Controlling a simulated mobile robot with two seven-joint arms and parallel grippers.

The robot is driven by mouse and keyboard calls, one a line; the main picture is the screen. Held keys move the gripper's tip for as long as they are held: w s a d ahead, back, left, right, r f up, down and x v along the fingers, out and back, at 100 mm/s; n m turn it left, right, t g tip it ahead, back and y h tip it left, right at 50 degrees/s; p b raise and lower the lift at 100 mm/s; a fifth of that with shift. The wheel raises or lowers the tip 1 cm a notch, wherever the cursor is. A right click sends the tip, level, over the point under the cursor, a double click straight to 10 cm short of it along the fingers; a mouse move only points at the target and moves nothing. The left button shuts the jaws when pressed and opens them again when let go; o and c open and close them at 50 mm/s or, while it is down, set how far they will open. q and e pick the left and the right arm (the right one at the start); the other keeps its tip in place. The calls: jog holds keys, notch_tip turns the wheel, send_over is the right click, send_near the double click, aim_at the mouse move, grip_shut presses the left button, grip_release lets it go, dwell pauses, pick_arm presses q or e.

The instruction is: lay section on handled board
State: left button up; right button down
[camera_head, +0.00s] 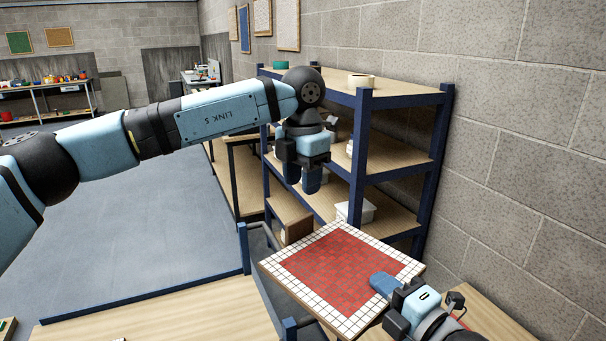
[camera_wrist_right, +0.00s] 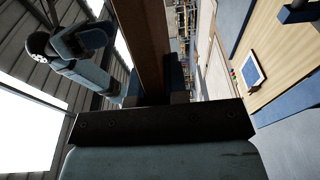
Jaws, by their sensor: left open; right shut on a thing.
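The mosaic section (camera_head: 345,268) is a square panel of red tiles with a white tiled border and a thin wooden edge. My right gripper (camera_head: 384,284) is shut on its right side. In the right wrist view the section shows edge-on as a brown strip (camera_wrist_right: 138,45) between the fingers. My left gripper (camera_head: 310,180) hangs open and empty, fingers down, above and behind the section, apart from it. I cannot make out the handled board in either view.
A wooden table (camera_head: 180,315) with blue edging lies in front. Blue-framed shelves (camera_head: 400,95) stand behind, against a block wall (camera_head: 530,120). Open floor (camera_head: 130,225) is at left.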

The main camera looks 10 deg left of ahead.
aim_at(302, 218)
pick_arm(q)
notch_tip(302, 218, down, 11)
jog(key=shift+f, duration=0.1)
pick_arm(e)
jog(key=shift+r, duration=0.1)
dwell(0.3)
pick_arm(q)
grip_shut()
pick_arm(e)
jog(key=c, duration=1.1)
grip_release()
